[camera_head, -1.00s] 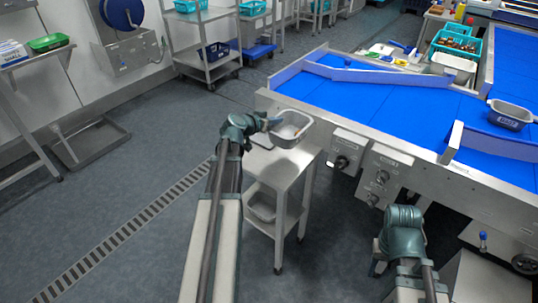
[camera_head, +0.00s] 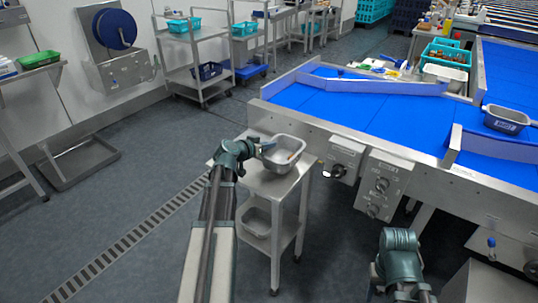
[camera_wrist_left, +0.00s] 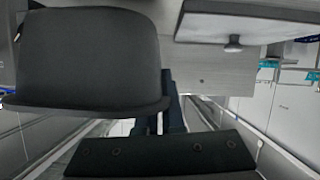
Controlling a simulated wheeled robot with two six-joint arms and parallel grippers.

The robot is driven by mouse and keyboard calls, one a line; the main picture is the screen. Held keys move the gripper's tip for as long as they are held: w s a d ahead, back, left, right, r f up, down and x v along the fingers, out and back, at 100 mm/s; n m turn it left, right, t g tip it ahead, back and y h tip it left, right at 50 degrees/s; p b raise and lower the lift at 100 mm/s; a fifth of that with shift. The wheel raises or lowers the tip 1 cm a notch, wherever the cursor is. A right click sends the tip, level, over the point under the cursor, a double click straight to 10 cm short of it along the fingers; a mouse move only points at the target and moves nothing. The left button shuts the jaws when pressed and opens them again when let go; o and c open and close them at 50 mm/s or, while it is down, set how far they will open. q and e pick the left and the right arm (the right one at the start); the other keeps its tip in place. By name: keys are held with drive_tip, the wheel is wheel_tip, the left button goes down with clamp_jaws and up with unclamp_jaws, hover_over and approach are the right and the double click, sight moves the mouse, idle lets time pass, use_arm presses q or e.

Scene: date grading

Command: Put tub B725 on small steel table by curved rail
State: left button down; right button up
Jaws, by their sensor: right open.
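A grey tub (camera_head: 289,163) is at the top of the small steel table (camera_head: 267,185), and its underside looks at or just above the surface. Its label is not readable. My left gripper (camera_head: 264,148) is at the tub's left rim and shut on it.
Another grey tub (camera_head: 257,222) sits on the table's lower shelf. A labelled grey tub (camera_head: 507,119) stands on the blue belt (camera_head: 385,110), which has pale angled guide rails (camera_head: 395,82). Control boxes (camera_head: 379,186) stick out near the table.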

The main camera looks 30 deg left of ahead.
sight(269, 151)
use_arm(q)
drive_tip(key=shift+f+b, duration=0.95)
drive_tip(key=shift+f, duration=0.45)
drive_tip(key=shift+f, duration=0.15)
drive_tip(key=c, duration=1)
unclamp_jaws()
drive_tip(key=shift+c, duration=0.2)
drive_tip(key=shift+r, duration=0.3)
drive_tip(key=p+v, duration=0.4)
drive_tip(key=v, duration=0.8)
drive_tip(key=shift+p, duration=0.3)
drive_tip(key=shift+f, duration=0.15)
